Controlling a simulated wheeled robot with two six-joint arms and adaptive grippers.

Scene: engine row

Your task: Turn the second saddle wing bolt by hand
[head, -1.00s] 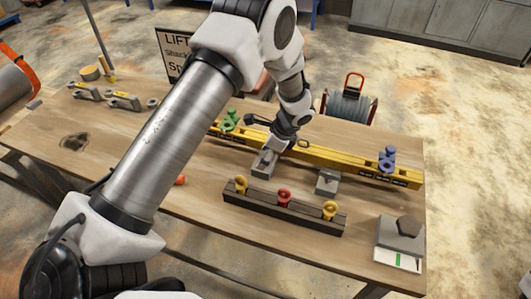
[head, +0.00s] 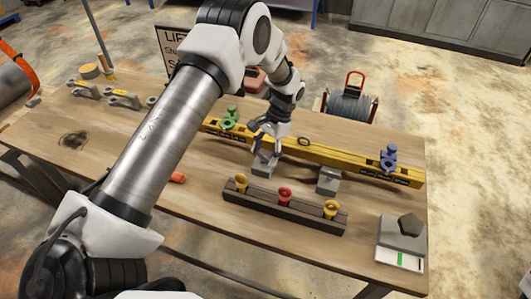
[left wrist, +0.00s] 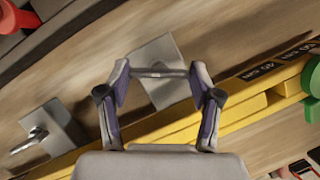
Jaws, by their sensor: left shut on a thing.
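Two grey saddle blocks stand on the table in front of the yellow beam. My left gripper (head: 266,141) is over the left block (head: 264,164), the one nearer the green shackle. In the left wrist view its fingers (left wrist: 161,72) are on the two ends of a thin grey bar, which looks like the wing bolt (left wrist: 160,74), above the block (left wrist: 168,92). The gripper is shut on it. The other saddle block (head: 328,181) is to the right; it also shows in the left wrist view (left wrist: 62,128) with a shiny bolt (left wrist: 30,142). My right gripper is not in view.
The yellow beam (head: 340,163) runs behind the blocks, with a green shackle (head: 229,119) and a blue shackle (head: 388,157). In front is a dark rail (head: 262,204) with yellow and red pieces. A grey block on a white card (head: 400,240) lies at right.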

